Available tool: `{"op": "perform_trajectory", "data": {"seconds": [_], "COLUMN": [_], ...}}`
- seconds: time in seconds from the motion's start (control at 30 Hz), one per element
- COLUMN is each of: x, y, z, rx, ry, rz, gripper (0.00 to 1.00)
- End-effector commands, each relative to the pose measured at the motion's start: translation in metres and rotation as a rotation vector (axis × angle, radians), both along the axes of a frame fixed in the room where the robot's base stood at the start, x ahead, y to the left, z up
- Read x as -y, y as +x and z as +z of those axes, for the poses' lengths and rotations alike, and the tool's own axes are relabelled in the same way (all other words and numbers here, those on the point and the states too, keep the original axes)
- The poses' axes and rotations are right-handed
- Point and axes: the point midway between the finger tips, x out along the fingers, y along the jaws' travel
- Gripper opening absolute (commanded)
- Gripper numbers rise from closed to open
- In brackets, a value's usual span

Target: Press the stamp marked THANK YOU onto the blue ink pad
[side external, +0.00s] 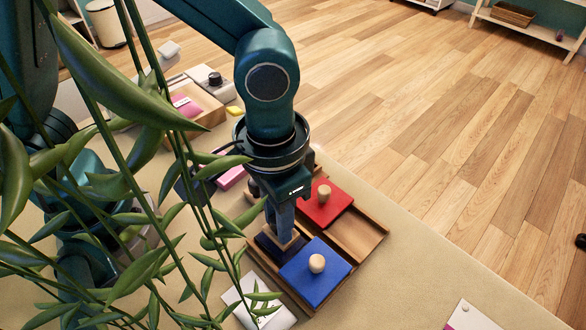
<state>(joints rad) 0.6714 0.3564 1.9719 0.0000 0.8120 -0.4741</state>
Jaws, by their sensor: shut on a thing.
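My gripper (282,232) points down over the left part of a wooden tray and is shut on a small wooden stamp (289,243), mostly hidden by the fingers. No THANK YOU marking shows from here. A dark blue square pad (266,249) lies in the tray directly beneath the stamp. The stamp's bottom appears at the pad, but I cannot tell whether they touch. A bright blue square with a round wooden knob (306,281) lies beside the pad, to the lower right.
A red square with a wooden knob (325,207) lies in the wooden tray (372,236), beside a bare compartment. Plant leaves (120,180) cover much of the left. A white item (252,300) lies below the tray. A box with a pink item (200,108) stands at the back.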

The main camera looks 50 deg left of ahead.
Motion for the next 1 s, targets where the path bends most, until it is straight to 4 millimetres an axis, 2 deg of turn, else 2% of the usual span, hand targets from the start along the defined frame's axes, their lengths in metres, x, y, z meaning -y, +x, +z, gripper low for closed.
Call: {"op": "perform_trajectory", "data": {"seconds": [1.0], "x": [0.0], "y": [-0.0001], "z": [-0.011], "rx": [-0.001], "ry": [0.001], "rz": [0.0], "gripper": [0.0]}}
